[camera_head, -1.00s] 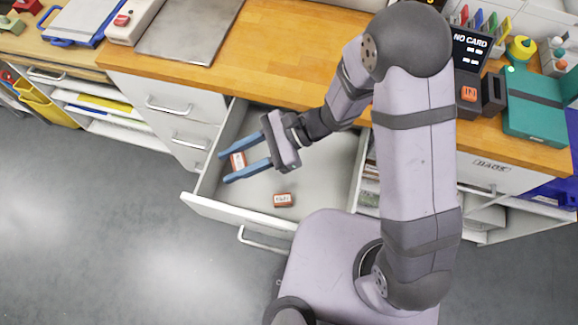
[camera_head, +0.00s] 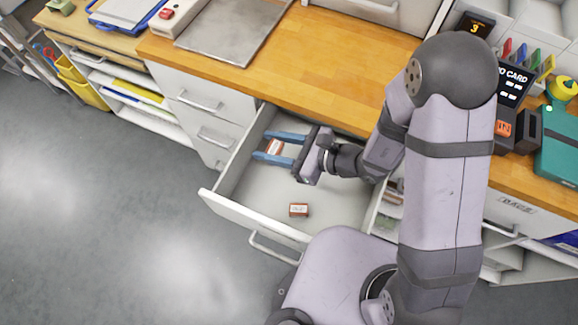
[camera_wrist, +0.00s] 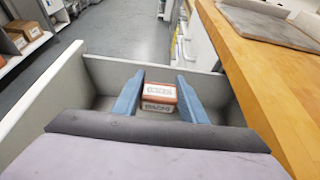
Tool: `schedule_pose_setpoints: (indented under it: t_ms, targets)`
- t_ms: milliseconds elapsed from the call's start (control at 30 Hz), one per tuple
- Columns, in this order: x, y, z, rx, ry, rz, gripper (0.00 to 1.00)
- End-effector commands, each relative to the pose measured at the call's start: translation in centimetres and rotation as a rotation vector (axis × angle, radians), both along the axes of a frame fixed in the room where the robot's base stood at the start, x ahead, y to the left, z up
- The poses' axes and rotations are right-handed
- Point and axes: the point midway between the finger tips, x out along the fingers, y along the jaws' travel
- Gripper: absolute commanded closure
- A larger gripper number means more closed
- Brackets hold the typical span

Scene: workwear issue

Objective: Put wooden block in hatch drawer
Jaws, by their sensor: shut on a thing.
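A wooden block (camera_head: 276,147), orange-brown with a white printed label, is between the two blue fingers of my gripper (camera_head: 272,148). In the wrist view the block (camera_wrist: 158,97) sits between the fingertips, and my gripper (camera_wrist: 160,96) is shut on it. The drawer (camera_head: 240,216) is pulled open under the wooden counter, and the gripper is over its inside, toward the left wall. I cannot tell whether the block touches the drawer floor. A second similar block (camera_head: 298,210) lies on the drawer floor near the front.
The wooden counter (camera_head: 330,60) runs behind the drawer, with a grey metal plate (camera_head: 232,30) on it. A card reader (camera_head: 510,85) and a teal case (camera_head: 560,147) stand at the right. The drawer floor is clear between the gripper and the second block.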

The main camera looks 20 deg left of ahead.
Motion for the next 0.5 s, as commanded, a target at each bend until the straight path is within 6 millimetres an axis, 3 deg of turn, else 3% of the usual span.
schedule_pose_setpoints:
  t_ms: [300,500]
  targets:
    - [-0.1,0.0,-3.9,-0.002,0.002,0.000,0.83]
    - [0.0,0.0,-4.7,0.001,-0.001,0.002,0.83]
